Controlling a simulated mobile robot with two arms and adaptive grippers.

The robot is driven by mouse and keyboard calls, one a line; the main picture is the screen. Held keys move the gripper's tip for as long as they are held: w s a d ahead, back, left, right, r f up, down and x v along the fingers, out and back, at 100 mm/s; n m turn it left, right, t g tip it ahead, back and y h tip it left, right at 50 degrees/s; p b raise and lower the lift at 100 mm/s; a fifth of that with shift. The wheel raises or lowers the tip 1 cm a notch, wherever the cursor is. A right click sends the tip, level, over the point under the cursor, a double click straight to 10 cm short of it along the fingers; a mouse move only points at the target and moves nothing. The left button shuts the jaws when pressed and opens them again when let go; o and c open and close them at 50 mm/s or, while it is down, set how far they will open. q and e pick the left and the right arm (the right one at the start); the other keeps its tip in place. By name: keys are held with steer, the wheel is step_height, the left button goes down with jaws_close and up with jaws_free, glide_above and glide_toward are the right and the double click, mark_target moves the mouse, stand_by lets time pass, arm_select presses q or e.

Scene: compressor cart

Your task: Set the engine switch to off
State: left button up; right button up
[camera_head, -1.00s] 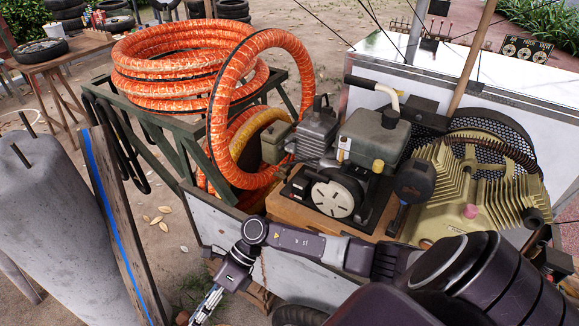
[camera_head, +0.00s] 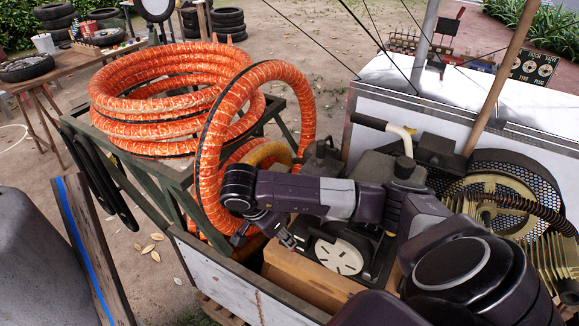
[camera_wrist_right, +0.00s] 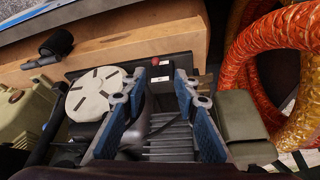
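The engine (camera_head: 345,262) sits on the cart's wooden bed, with a round white slotted starter cover on its front. In the right wrist view, a small red part that looks like the engine switch (camera_wrist_right: 155,61) stands on the black base, beside the white cover (camera_wrist_right: 95,92). A red-and-white label lies just below it. My right gripper (camera_head: 289,240) reaches across the engine and points down beside the cover. In the wrist view, its blue-padded fingers (camera_wrist_right: 161,78) are apart and empty, with the red part just beyond the tips. Contact is not visible. The switch's position is too small to read.
Orange hose coils (camera_head: 165,105) on a green metal frame stand close to the left of my right gripper. A wooden ledge (camera_wrist_right: 130,50) lies beyond the fingertips. A ribbed yellow compressor (camera_head: 555,255) and mesh guard are at the right. Open ground lies left of the cart.

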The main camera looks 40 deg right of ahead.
mark_target(294, 250)
steer(key=f, duration=0.1)
steer(key=s+f+p, duration=0.1)
steer(key=d+f, duration=0.1)
steer(key=shift+s+f, duration=0.2)
steer(key=shift+f, duration=0.2)
steer(key=shift+w+d+f+p, duration=0.2)
steer(key=shift+d+f, duration=0.1)
steer(key=shift+f, duration=0.25)
steer(key=shift+w+d+f+p, duration=0.1)
steer(key=shift+d+f+p, duration=0.15)
steer(key=shift+f, duration=0.25)
steer(key=shift+s+d+f, duration=0.1)
steer(key=shift+f, duration=0.2)
steer(key=c, duration=0.7)
arm_select(q)
steer(key=s+a+r, duration=0.1)
steer(key=s+a, duration=0.1)
steer(key=s, duration=0.3)
steer(key=shift+a+r+g, duration=0.25)
steer(key=shift+a+g, duration=0.05)
steer(key=shift+a, duration=0.1)
arm_select(e)
jaws_close()
